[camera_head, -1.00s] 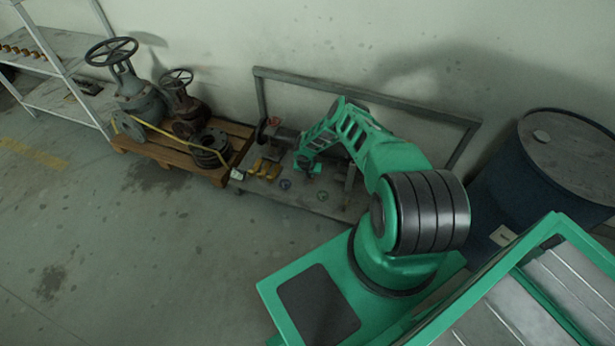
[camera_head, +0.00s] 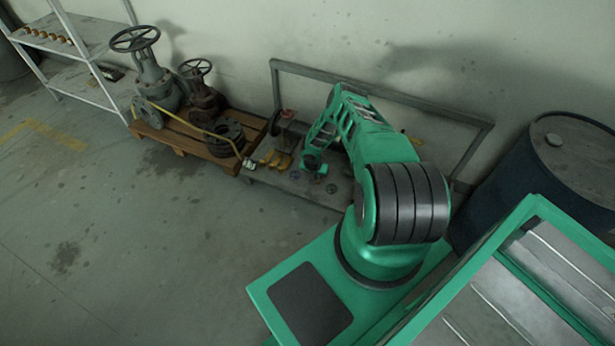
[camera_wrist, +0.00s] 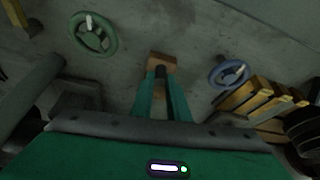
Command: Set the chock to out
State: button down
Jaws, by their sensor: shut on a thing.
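A small brown wooden block (camera_wrist: 162,62), which looks like the chock, is between the tips of my gripper (camera_wrist: 161,76) at the middle of the wrist view. The green fingers are close together on it. In the head view my gripper (camera_head: 320,172) is low over the grey cart's bed (camera_head: 312,198); the brown block cannot be made out there. Several yellow blocks (camera_head: 277,160) lie left of my gripper; they also show at the right of the wrist view (camera_wrist: 262,100). I cannot tell whether the held block touches the bed.
A green handwheel (camera_wrist: 92,33) and a blue handwheel (camera_wrist: 229,74) lie either side of my gripper. The cart has a raised grey rail (camera_head: 390,90) by the wall. A pallet (camera_head: 215,152) with valves stands left, a dark drum (camera_head: 560,165) right. The left floor is clear.

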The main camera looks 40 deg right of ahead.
jog(key=shift+s+a+f, duration=0.1)
jog(key=shift+s+a, duration=0.1)
jog(key=shift+a, duration=0.1)
jog(key=c, duration=2)
grip_release()
jog(key=shift+r, duration=0.5)
jog(key=v, duration=0.9)
jog(key=shift+s+a+r, duration=0.15)
jog(key=shift+a+r, duration=0.05)
jog(key=shift+r, duration=0.15)
jog(key=shift+r, duration=0.1)
